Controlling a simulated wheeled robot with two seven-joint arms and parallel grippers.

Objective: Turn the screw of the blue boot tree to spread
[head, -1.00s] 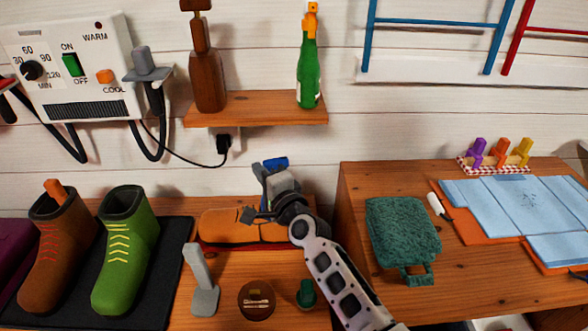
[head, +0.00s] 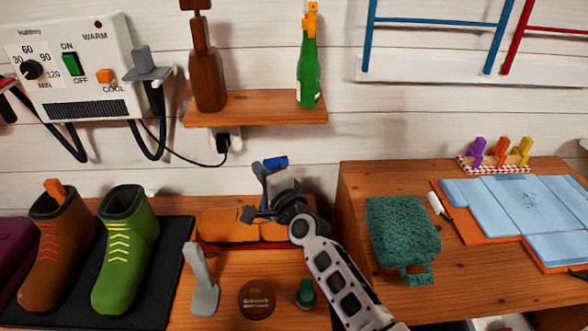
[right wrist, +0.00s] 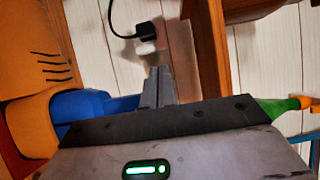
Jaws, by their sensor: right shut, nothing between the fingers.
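A tan-orange boot (head: 225,225) lies on its side on the wooden top, partly behind my right arm. The blue boot tree (head: 276,163) shows as a small blue piece just above my right gripper (head: 275,188). In the right wrist view the blue boot tree (right wrist: 88,105) sticks out of the orange boot (right wrist: 45,60) towards my gripper and is partly hidden behind its body. My right gripper (right wrist: 158,88) is shut and empty, its fingers together beside the blue part. I cannot tell whether they touch it. The screw is not clearly visible. My left gripper is not in view.
Brown (head: 50,260) and green (head: 125,250) boots stand on a black mat at left. A grey upright piece (head: 203,285), a brown round tin (head: 257,300) and a green item (head: 306,294) stand in front. A shelf (head: 255,108) with bottles hangs above.

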